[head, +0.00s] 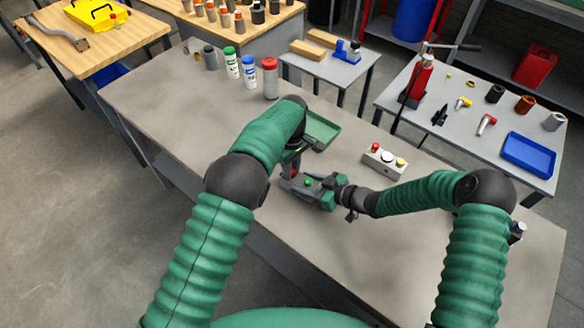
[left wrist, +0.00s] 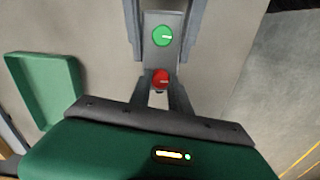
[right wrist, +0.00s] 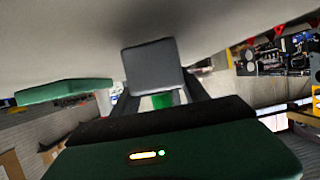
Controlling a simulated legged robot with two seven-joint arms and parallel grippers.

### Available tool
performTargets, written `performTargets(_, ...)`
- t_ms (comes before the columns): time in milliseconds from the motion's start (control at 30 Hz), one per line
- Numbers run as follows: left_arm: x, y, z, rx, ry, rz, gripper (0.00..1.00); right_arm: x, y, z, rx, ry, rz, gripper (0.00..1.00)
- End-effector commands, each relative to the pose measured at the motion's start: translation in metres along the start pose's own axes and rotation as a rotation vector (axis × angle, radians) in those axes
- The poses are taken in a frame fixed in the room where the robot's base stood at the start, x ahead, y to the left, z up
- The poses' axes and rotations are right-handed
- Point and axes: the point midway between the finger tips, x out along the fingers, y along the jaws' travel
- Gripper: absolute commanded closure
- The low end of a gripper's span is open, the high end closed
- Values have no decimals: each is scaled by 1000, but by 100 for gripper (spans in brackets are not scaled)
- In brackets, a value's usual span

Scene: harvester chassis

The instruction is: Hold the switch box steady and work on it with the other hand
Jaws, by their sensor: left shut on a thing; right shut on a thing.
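The switch box is a narrow grey box with a green knob (head: 308,181) and a red knob (head: 295,173). In the left wrist view, the green knob (left wrist: 163,36) is above the red knob (left wrist: 160,78) on the grey box (left wrist: 166,58). My left gripper (left wrist: 160,84) is shut on the red knob, its fingers at either side. My right gripper (right wrist: 158,85) is shut on the box, with fingers along its sides; the box's grey end (right wrist: 155,65) shows in the right wrist view. I cannot tell whether the box touches the bench.
An empty green tray (head: 322,130) lies just behind my left gripper. A light control box (head: 385,160) with several buttons sits to the right on the bench (head: 160,105). Bottles (head: 249,72) and a red-capped canister (head: 270,78) stand at the back. The bench's left part is clear.

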Motion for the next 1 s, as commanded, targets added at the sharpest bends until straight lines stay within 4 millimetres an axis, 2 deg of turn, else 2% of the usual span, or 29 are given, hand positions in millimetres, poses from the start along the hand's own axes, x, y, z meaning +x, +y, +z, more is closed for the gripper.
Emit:
performTargets(400, -2, 4, 5, -4, -7, 8, 100, 2, -3, 0, -1, 0, -6, 100)
performTargets(433, -2, 4, 5, -4, -7, 8, 75, 2, -3, 0, -1, 0, -6, 100)
performTargets(600, -1, 3, 3, -4, -5, 6, 55, 1, -2, 0, 0, 1, -5, 100)
performTargets(867, -1, 2, 2, -5, -3, 3, 55, 1, -1, 0, 0, 0, -2, 100)
performTargets(1000, -15, 2, 1, -5, -1, 5, 55, 0, -1, 0, 0, 0, -2, 100)
